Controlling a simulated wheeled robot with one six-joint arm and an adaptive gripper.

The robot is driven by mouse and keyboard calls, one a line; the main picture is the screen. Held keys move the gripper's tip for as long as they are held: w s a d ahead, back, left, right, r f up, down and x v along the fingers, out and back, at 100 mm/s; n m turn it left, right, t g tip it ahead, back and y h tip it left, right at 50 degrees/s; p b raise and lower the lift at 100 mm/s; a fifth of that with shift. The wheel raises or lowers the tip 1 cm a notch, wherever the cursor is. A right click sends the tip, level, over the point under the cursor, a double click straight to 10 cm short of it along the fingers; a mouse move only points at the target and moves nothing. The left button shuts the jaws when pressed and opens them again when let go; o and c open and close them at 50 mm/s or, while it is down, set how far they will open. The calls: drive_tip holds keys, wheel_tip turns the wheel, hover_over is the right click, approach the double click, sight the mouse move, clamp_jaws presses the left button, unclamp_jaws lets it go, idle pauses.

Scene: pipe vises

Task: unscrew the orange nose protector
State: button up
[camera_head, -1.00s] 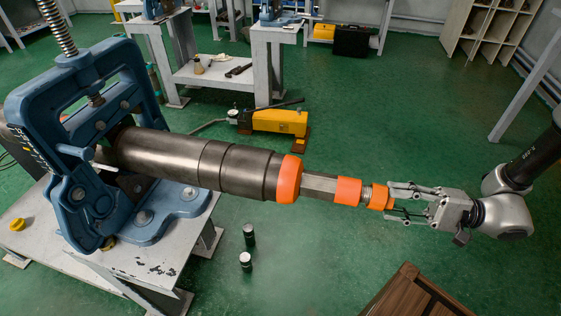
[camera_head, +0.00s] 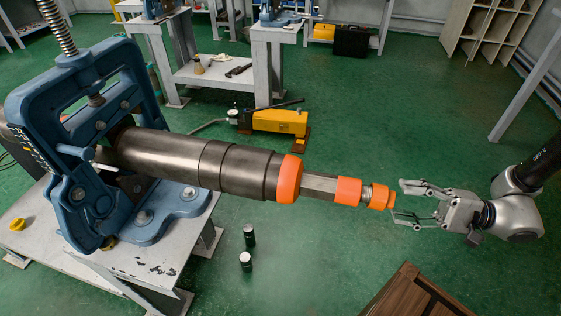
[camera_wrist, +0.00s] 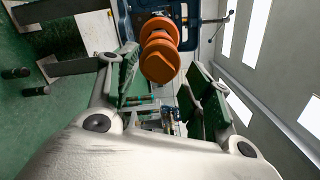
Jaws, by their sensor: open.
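The orange nose protector (camera_head: 381,197) sits on the right-hand tip of a long dark metal pipe tool (camera_head: 200,160). More orange rings sit behind it along the shaft. The tool is clamped in a blue pipe vise (camera_head: 75,150). My gripper (camera_head: 402,203) is open, just right of the protector, with its fingers pointing at the tip and apart from it. In the wrist view the orange nose protector (camera_wrist: 160,60) shows end-on, up and between the open fingers. Nothing is between the finger pads.
The vise stands on a grey metal table (camera_head: 125,265). A wooden crate (camera_head: 415,295) is on the floor below my gripper. A yellow pump (camera_head: 278,122) and two small dark cylinders (camera_head: 248,250) stand on the green floor. The air around my gripper is clear.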

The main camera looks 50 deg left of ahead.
drive_tip(key=m, duration=0.5)
drive_tip(key=shift+m, duration=0.3)
drive_tip(key=m, duration=0.3)
drive_tip(key=shift+m+y, duration=0.3)
drive_tip(key=m, duration=0.4)
drive_tip(key=shift+m+t, duration=0.3)
drive_tip(key=shift+t, duration=0.1)
drive_tip(key=m, duration=0.4)
drive_tip(key=shift+m, duration=0.3)
drive_tip(key=m, duration=0.3)
drive_tip(key=shift+m, duration=0.3)
drive_tip(key=m, duration=0.5)
drive_tip(key=shift+t, duration=0.3)
drive_tip(key=m, duration=0.5)
drive_tip(key=shift+m, duration=0.3)
drive_tip(key=m, duration=0.3)
drive_tip(key=shift+s+m, duration=0.1)
drive_tip(key=shift+m, duration=0.3)
